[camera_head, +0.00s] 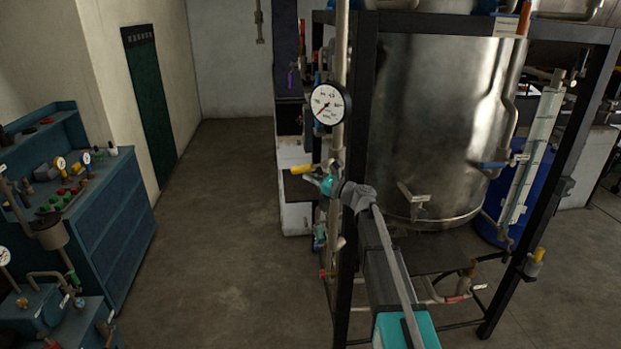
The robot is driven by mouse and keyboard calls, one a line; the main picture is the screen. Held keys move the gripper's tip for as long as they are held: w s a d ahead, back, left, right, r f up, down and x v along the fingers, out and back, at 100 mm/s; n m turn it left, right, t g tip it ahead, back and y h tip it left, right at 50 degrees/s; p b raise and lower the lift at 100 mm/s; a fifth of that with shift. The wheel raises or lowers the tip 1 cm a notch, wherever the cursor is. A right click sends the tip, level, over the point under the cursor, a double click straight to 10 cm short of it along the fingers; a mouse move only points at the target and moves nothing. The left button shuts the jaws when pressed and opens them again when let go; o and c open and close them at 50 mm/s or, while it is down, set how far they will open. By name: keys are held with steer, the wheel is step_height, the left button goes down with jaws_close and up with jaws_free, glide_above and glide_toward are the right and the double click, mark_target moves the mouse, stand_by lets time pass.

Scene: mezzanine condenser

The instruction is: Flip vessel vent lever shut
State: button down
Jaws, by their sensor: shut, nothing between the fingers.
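The steel vessel (440,110) stands inside a dark frame on the right. A vertical pipe left of it carries a round white gauge (327,104). Below the gauge, a small lever with a yellow handle (302,169) sticks out to the left, roughly level. It looks like the vent lever, but no label is readable. My arm reaches up from the bottom to the pipe. My gripper (312,181) is at its end, beyond the teal part, small and partly hidden. It is shut and empty, just below the yellow handle; whether they touch cannot be told.
The dark frame post (350,270) stands close beside my arm. A blue bench (115,215) with gauges and buttons stands left. The floor (220,240) between is clear.

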stand_by(0.3)
steer(key=s+d+f+m+t+h+b, duration=0.2)
steer(key=s+d+f+m+t+b, duration=0.3)
steer(key=s+b, duration=0.5)
step_height(320, 180, down, 2)
steer(key=shift+d+f+m+t+b, duration=0.1)
steer(key=shift+d+m+t+b, duration=0.3)
steer(key=shift+d+m, duration=0.6)
steer(key=shift+a, duration=0.2)
steer(key=d+r+p+x, duration=0.1)
steer(key=r+p+x, duration=0.1)
steer(key=p+x, duration=0.5)
steer(key=x, duration=0.5)
steer(key=shift+a+r, duration=0.2)
steer(key=shift+r, duration=0.25)
